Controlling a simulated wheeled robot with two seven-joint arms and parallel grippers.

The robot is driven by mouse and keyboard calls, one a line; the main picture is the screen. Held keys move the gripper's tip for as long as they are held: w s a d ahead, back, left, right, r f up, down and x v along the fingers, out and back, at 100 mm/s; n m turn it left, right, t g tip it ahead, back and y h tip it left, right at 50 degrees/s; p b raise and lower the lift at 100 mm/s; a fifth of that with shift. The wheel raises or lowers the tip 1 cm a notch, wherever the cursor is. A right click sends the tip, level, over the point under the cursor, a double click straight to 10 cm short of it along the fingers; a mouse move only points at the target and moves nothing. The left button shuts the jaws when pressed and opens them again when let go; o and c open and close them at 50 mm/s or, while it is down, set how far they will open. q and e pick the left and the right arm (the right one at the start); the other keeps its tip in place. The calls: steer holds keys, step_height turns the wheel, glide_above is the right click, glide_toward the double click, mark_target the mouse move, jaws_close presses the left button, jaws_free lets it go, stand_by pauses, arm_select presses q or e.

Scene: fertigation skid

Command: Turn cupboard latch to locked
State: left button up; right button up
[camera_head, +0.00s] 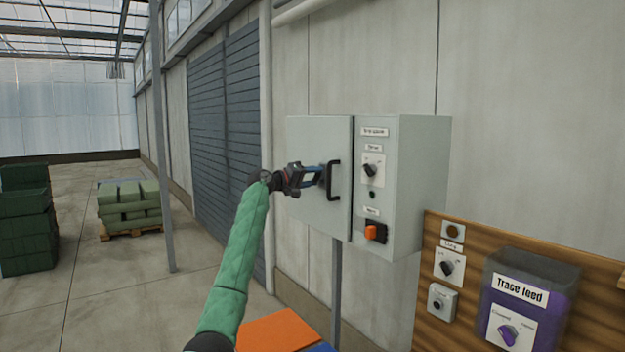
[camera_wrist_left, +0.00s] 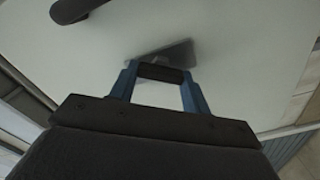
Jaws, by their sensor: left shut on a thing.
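The grey cupboard (camera_head: 418,190) hangs on the wall, and its door (camera_head: 318,135) faces my left arm. A black bar handle (camera_head: 335,181) stands upright on the door; part of it also shows at the upper left of the left wrist view (camera_wrist_left: 75,9). My left gripper (camera_head: 321,174) reaches the door beside the handle. In the left wrist view its blue fingers (camera_wrist_left: 162,76) are shut on the dark latch knob (camera_wrist_left: 160,73), in front of a grey plate (camera_wrist_left: 170,53) on the door. The gripper hides the latch in the head view. My right gripper is out of view.
The cupboard's right-hand panel carries a black rotary switch (camera_head: 370,170) and an orange switch (camera_head: 371,232). A wooden board (camera_head: 427,285) at the lower right holds controls and a Trace feed tank (camera_head: 540,275). Stacked green crates (camera_head: 25,225) and a loaded pallet (camera_head: 130,205) stand at the left.

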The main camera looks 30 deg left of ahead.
arm_select(q)
steer(key=shift+a+n+p, duration=0.1)
steer(key=shift+n+p, duration=0.35)
steer(key=shift+n, duration=3.05)
steer(key=o, duration=1)
steer(key=shift+f, duration=0.1)
steer(key=shift+c, duration=0.2)
steer(key=shift+o, duration=0.2)
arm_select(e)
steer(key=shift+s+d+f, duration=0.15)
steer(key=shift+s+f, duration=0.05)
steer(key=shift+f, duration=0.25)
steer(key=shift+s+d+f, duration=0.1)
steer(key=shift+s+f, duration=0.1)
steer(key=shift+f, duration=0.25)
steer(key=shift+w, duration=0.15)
